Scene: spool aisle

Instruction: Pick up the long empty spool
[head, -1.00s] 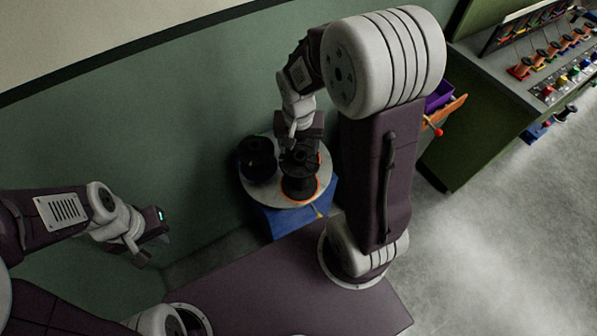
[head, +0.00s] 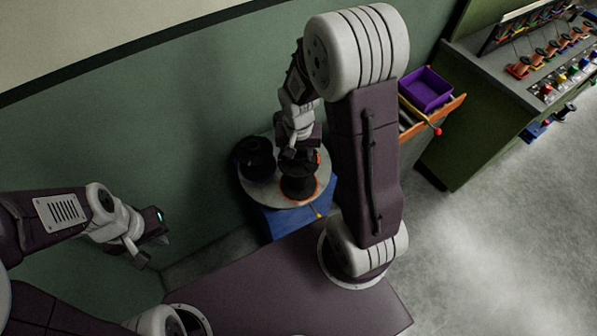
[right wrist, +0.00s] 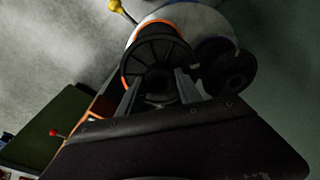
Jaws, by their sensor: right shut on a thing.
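A tall black spool with no visible winding (head: 298,187) stands upright on a round pale platform (head: 262,191), inside an orange ring. My right gripper (head: 299,152) is at its upper end from above and is shut on it. In the right wrist view, the spool's ribbed flange (right wrist: 155,52) lies just beyond the fingers (right wrist: 158,88), which sit on either side of its end. Its far end is partly hidden. My left gripper (head: 148,240) hangs away at the left; its jaw opening is unclear.
A second black spool (head: 256,155) stands close on the left of the platform. The platform tops a blue base (head: 290,221) by the green wall (head: 120,140). A purple bin (head: 427,88) and a bench with several small spools (head: 548,75) are at the right.

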